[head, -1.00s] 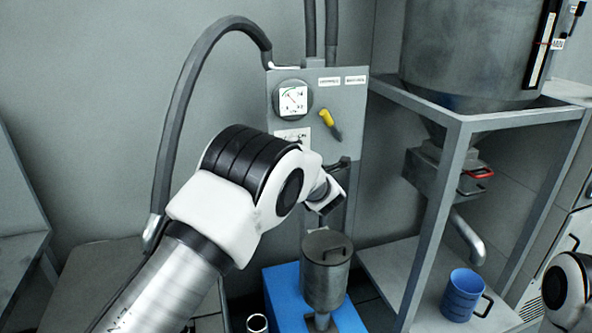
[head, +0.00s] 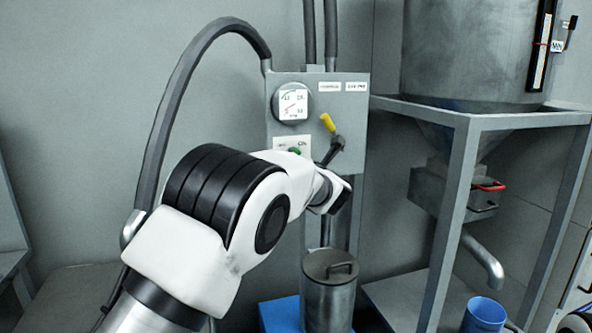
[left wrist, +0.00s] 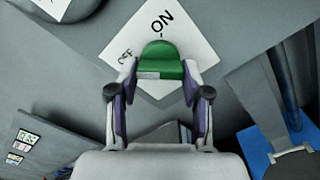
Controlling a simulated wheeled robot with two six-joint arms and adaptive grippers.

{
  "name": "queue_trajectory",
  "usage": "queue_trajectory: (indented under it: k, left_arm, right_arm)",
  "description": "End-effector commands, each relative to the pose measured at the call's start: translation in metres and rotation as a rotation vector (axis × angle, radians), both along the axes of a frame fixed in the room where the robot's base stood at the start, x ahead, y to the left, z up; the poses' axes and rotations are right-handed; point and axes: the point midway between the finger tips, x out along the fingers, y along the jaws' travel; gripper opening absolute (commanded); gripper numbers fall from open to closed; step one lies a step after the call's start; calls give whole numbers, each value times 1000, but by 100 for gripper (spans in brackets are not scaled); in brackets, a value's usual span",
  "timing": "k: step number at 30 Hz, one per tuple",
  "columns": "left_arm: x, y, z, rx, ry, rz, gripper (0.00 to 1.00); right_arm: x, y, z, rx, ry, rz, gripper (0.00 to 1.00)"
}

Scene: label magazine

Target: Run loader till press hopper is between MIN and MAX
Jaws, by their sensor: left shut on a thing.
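My left gripper (left wrist: 160,74) is shut on a green switch knob (left wrist: 158,52) on a white plate (left wrist: 188,38) marked ON and OFF. I cannot tell which mark the knob points to. In the head view the knob (head: 294,151) shows low on the grey control panel (head: 350,115), partly behind my arm. The metal hopper (head: 450,50) stands upper right with a vertical sight gauge (head: 540,50) and a MIN tag (head: 557,46). Its fill level is unclear, and no MAX tag shows. My right gripper is out of view.
The hopper's grey frame (head: 460,190) stands right of the panel. A red-handled slide (head: 488,186) and bent spout (head: 484,262) hang below it, over a blue cup (head: 484,314). A lidded metal canister (head: 328,290) stands below the panel by a blue base (head: 281,314).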

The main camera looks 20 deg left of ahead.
Motion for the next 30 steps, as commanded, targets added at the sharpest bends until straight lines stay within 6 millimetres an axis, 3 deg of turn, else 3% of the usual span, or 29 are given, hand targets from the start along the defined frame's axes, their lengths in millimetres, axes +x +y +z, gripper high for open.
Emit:
queue_trajectory:
  k: [14, 15, 17, 26, 30]
  left_arm:
    - [0, 1, -1, -16, -7, 1, 13]
    - [0, 1, -1, -16, -7, 1, 55]
    - [0, 1, -1, -16, -7, 1, 73]
    - [0, 0, 0, -14, -8, 0, 73]
    - [0, 0, 15, -15, -11, 1, 73]
  right_arm:
    - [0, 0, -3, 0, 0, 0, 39]
    - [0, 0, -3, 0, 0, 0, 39]
    - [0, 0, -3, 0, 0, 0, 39]
    - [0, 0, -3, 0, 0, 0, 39]
    - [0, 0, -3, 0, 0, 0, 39]
